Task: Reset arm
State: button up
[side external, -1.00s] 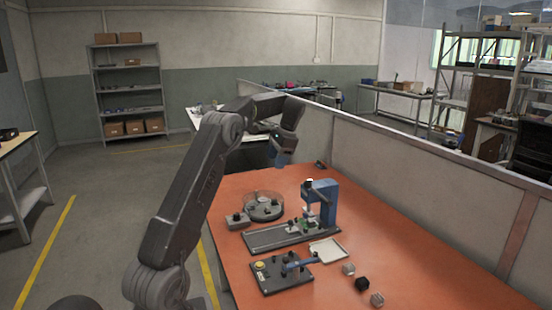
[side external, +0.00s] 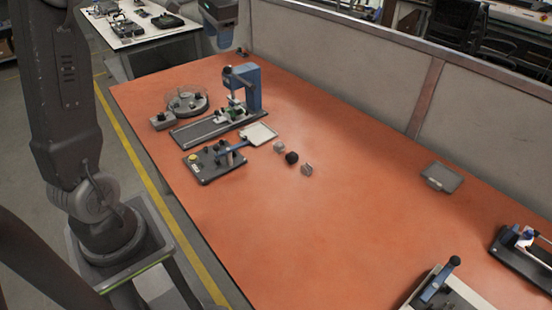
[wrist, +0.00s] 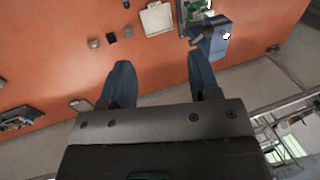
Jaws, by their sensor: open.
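My gripper (wrist: 160,75) shows in the wrist view with its two blue-grey fingers spread wide apart and nothing between them. It hangs above the far part of the orange table (side external: 350,150), clear of the objects. In the side view only the lower end of my gripper (side external: 222,20) shows at the top edge, beyond the blue press, and its fingers are not clear there. My upper forearm is cut off by the frame.
A blue press (side external: 250,88), a round clear-walled dish (side external: 186,103), a black control board (side external: 213,165), a white tray (side external: 258,134) and small blocks (side external: 306,170) stand on the table. A grey box (side external: 441,177) lies right. A partition (side external: 330,50) runs behind; mid-table is bare.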

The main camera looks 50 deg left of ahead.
jog(key=s+d+t+h, duration=0.15)
jog(key=s+d, duration=0.25)
jog(key=d, duration=0.4)
jog(key=s+d+t+y, duration=0.1)
jog(key=s+d+t, duration=0.1)
jog(key=s+d, duration=0.45)
jog(key=s+d+f+t+h, duration=0.2)
jog(key=s+d+f, duration=0.3)
jog(key=s+d, duration=0.3)
jog(key=shift+d+f, duration=0.2)
jog(key=shift+d, duration=0.75)
